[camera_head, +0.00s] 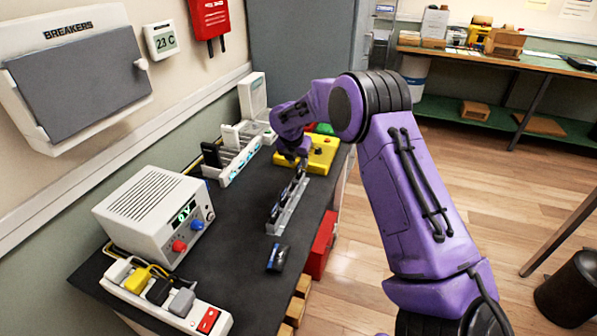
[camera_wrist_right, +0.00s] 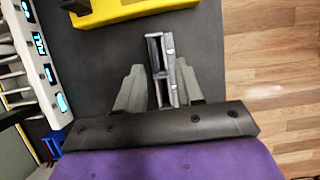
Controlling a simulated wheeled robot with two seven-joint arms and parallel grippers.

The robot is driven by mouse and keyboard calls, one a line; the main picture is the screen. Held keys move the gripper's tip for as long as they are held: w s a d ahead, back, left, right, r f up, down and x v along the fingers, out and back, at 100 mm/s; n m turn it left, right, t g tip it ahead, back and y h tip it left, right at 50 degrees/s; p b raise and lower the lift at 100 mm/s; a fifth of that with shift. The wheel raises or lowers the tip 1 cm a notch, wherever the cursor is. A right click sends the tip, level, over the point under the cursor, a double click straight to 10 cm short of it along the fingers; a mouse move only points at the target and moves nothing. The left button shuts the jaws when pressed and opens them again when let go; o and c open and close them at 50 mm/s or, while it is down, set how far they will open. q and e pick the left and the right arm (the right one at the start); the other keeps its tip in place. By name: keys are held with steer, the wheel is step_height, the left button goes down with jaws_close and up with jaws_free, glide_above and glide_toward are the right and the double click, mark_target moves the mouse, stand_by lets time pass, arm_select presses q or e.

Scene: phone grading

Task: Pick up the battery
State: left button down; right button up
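A small dark flat item with a bluish mark (camera_head: 277,257), possibly the battery, lies on the bench near its front edge; I cannot identify it for sure. A narrow grey holder (camera_head: 284,216) stands behind it, with something dark along it. My right gripper (camera_head: 296,163) is over the far end of the holder. In the right wrist view my right gripper (camera_wrist_right: 160,82) is open, its two grey fingers on either side of the holder (camera_wrist_right: 155,50), with no clear grip on anything. No battery can be made out between the fingers. My left gripper is not in view.
The dark bench (camera_head: 235,262) carries a white power supply (camera_head: 150,215), a power strip (camera_head: 165,296), a white rack (camera_head: 232,160) and a yellow fixture (camera_head: 322,155) close beyond the gripper. A red bin (camera_head: 320,245) is at the bench's right side. Bare bench lies around the dark item.

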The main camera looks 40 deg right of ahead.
mark_target(298, 164)
steer(key=x, duration=0.2)
steer(key=w+p+x, duration=0.1)
steer(key=x, duration=0.1)
steer(key=shift+w+d+f, duration=0.1)
steer(key=shift+d+f, duration=0.25)
steer(key=shift+f, duration=0.15)
steer(key=shift+a+r, duration=0.1)
jaws_close()
